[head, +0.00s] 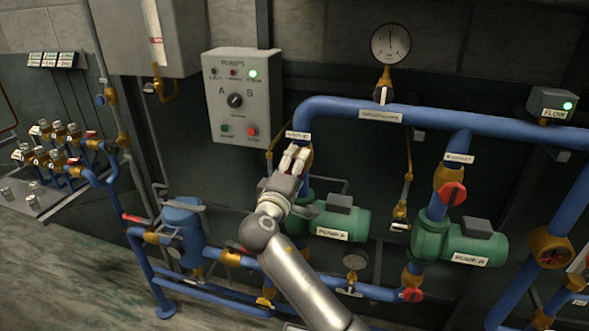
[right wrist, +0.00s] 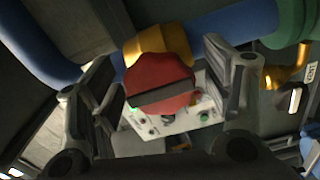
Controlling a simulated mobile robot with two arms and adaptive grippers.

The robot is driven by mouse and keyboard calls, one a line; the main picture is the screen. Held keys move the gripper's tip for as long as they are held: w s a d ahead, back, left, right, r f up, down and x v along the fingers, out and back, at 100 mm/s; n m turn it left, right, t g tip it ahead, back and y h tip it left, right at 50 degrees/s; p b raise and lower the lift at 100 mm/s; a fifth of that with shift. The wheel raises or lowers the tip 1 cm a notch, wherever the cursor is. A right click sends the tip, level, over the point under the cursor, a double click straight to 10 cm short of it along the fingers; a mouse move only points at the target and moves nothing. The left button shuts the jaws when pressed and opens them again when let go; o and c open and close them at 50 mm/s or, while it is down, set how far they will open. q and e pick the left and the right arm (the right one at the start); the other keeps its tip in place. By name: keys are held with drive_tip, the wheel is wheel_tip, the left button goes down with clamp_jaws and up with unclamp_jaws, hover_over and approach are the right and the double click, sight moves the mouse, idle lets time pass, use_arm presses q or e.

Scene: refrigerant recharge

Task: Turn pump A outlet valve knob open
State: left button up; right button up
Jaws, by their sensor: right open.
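In the right wrist view, a red valve knob (right wrist: 160,85) with a dark bar across it sits between the two fingers of my right gripper (right wrist: 155,92). The fingers stand apart on either side of it, with no clear contact. A brass valve body (right wrist: 160,45) on a blue pipe shows behind the knob. In the head view, my right gripper (head: 295,158) is at the vertical outlet pipe above the left green pump (head: 345,222), just below the main blue pipe. It hides the knob there. My left gripper is not in view.
The pump control box (head: 238,95) is on the wall to the upper left. A second green pump (head: 478,240) with a red outlet knob (head: 452,194) is to the right. A pressure gauge (head: 390,44) stands above the main blue pipe (head: 400,116).

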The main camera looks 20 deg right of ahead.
drive_tip(key=v, duration=1.2)
drive_tip(key=shift+f, duration=0.1)
